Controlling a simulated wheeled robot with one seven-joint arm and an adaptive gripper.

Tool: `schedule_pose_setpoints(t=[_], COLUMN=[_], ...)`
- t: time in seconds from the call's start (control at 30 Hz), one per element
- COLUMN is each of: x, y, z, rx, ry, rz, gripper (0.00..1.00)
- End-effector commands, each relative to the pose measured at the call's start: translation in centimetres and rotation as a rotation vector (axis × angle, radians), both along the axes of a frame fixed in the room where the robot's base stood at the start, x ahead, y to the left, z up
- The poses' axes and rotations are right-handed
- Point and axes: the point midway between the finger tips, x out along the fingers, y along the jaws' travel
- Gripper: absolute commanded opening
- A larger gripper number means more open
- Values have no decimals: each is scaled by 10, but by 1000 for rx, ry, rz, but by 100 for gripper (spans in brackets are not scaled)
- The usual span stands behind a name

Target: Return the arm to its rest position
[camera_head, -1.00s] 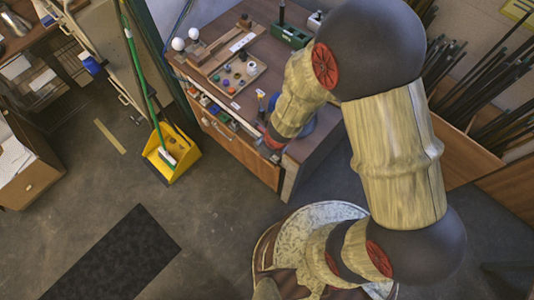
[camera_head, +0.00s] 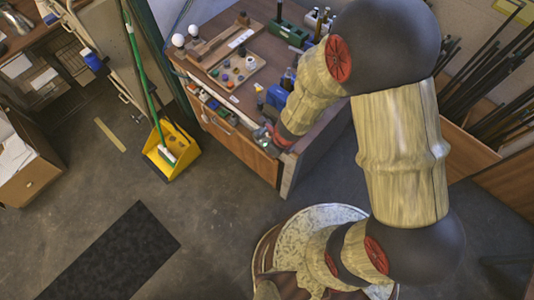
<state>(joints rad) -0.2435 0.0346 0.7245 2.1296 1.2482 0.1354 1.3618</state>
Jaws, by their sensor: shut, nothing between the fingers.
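My arm (camera_head: 402,150), with pale wood-like links, dark round joints and red caps, fills the right side of the head view. It bends at the upper right and reaches back down and left. My gripper (camera_head: 266,138) is small and partly seen at the arm's end, over the front edge of the workbench (camera_head: 318,152). It is shut, with nothing seen held in it.
On the bench are two white bulbs (camera_head: 186,35), a board with small coloured parts (camera_head: 235,72), a blue object (camera_head: 275,96) and a green block (camera_head: 288,33). A yellow dustpan (camera_head: 173,152) stands on the floor. Dark rods (camera_head: 492,82) stand at right. The floor at left is mostly clear.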

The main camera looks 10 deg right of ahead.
Motion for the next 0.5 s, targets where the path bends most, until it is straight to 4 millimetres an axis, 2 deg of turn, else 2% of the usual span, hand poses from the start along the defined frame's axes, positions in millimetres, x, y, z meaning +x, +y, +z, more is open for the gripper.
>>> schedule_pose_setpoints(t=[0.03,0.2,0.3,0.5], x=[0,-7,-10,-14], y=[-1,-6,-9,-12], z=[17,48,62,77], rx=[0,0,-1,-1], ry=[-3,-2,-1,0], rz=[-1,-1,0,-1], gripper=[0,0,0,0])
